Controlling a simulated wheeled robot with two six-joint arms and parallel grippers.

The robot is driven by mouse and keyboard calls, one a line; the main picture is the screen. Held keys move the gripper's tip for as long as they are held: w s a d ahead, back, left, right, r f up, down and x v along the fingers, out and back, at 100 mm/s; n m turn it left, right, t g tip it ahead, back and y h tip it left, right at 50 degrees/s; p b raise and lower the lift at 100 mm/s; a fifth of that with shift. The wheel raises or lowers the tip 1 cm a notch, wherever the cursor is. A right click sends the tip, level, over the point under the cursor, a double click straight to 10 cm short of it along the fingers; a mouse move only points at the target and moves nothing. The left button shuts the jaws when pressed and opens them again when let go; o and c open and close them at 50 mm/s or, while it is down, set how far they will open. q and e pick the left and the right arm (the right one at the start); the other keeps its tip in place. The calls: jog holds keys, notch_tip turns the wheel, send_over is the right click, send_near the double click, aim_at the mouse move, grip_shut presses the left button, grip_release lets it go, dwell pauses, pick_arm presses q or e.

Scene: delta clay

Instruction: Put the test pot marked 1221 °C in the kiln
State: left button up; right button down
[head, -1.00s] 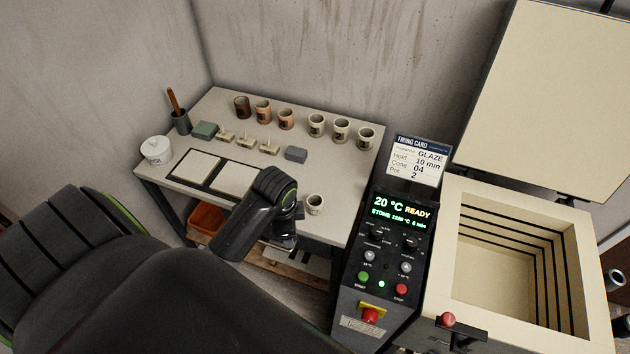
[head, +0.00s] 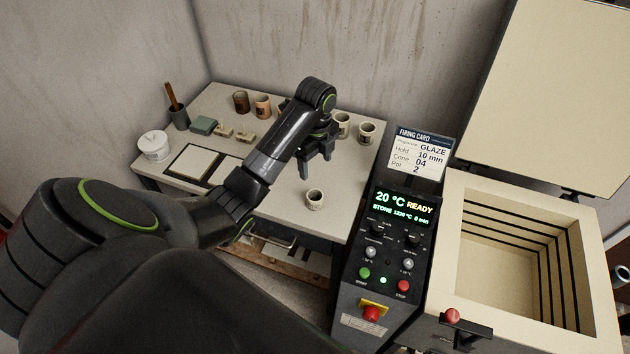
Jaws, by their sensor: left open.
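Pots stand along the back of the table: a dark brown pot (head: 241,102), a terracotta pot (head: 262,106), and pale pots, including a middle one (head: 342,126) and a right-hand one (head: 366,132). Another pale pot (head: 314,199) stands alone near the front edge. Their marks are too small to read. My left gripper (head: 316,165) is open and empty, fingers down, over the table between the back row and the front pot. My arm hides part of the row. The kiln (head: 447,240) is open at right and its chamber looks empty. My right gripper is out of view.
The kiln's control panel (head: 385,250) and a firing card (head: 420,150) stand between table and kiln. The raised lid (head: 550,90) is behind the kiln.

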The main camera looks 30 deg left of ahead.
pick_arm(q)
jog(key=b, duration=0.8)
send_over(315, 193)
jog(key=s+d, duration=0.1)
jog(key=s, duration=0.1)
jog(key=f, duration=0.9)
jog(key=shift+w+d, duration=0.15)
jog(key=shift+w, duration=0.1)
notch_tip(315, 193, down, 4)
jog(key=b, duration=0.4)
jog(key=shift+f, duration=0.15)
jog(key=shift+f+b, duration=0.3)
jog(key=shift+f, duration=0.55)
jog(key=c, duration=1.1)
jog(key=shift+r, duration=0.15)
jog(key=shift+r+p, duration=0.35)
jog(key=shift+r, duration=0.2)
notch_tip(315, 193, up, 9)
jog(key=p, duration=0.8)
jog(key=shift+f, duration=0.1)
